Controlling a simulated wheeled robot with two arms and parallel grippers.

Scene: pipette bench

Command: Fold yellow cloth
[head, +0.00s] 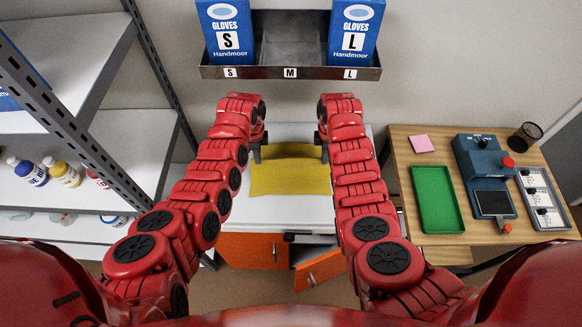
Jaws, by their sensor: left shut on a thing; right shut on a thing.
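The yellow cloth (290,177) lies on the white top of a cabinet (289,212) in the middle of the head view. It looks mostly spread, with its far edge between my two grippers. My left gripper (256,156) is at the cloth's far left corner and shut on it. My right gripper (323,150) is at the far right corner and shut on it. My arms hide parts of the cloth's left and right sides, and the fingertips are small in this view.
A wall shelf (290,73) holds blue glove boxes marked S (228,30) and L (355,30). A wooden table (405,172) at the right carries a green tray (437,198) and a blue device (484,165). An orange cabinet door (320,270) stands ajar below. Metal shelving (75,130) stands left.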

